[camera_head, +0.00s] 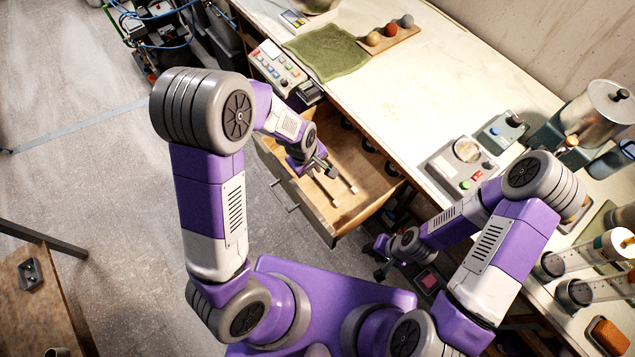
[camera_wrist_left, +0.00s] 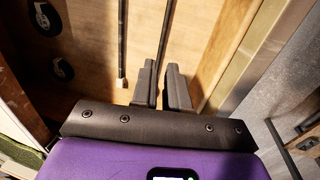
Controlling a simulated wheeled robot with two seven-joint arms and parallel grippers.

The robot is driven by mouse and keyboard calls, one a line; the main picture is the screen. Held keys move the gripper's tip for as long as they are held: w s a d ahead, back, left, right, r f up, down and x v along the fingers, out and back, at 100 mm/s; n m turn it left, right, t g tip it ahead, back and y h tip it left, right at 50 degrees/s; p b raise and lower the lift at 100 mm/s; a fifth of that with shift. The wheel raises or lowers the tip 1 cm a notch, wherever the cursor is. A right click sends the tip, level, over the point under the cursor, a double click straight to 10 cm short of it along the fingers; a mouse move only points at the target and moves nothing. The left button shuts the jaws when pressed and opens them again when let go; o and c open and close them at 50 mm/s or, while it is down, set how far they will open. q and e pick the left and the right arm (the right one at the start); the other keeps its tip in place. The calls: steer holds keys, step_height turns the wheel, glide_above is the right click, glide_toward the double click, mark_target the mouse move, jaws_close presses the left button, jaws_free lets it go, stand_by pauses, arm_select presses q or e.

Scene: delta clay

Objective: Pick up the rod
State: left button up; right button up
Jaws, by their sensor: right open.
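Two thin dark rods with pale ends lie in the open wooden drawer (camera_head: 372,205). One rod (camera_wrist_left: 123,38) lies clear of my left gripper in the left wrist view, with its pale end (camera_head: 353,189) showing in the head view. The other rod (camera_wrist_left: 167,28) runs down to the fingertips of my left gripper (camera_wrist_left: 161,66), where its near part is hidden. The left fingers are close together, with a narrow gap in line with this rod; contact is unclear. The left gripper (camera_head: 322,172) is low in the drawer. My right gripper (camera_head: 375,260) is open, outside the drawer.
The drawer's walls stand close around my left gripper. On the white worktop (camera_head: 400,105) are a button box (camera_head: 278,68), a green cloth (camera_head: 327,52), a ball tray (camera_head: 388,40) and a dial device (camera_head: 463,160).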

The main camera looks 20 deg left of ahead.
mark_target(317, 181)
arm_select(q)
steer(key=f, duration=0.2)
steer(key=f+b, duration=0.1)
steer(key=f, duration=0.2)
steer(key=w+f+b, duration=0.1)
steer(key=f, duration=0.1)
steer(key=shift+d+f, duration=0.35)
steer(key=shift+c, duration=0.3)
jaws_close()
steer(key=shift+r, duration=0.1)
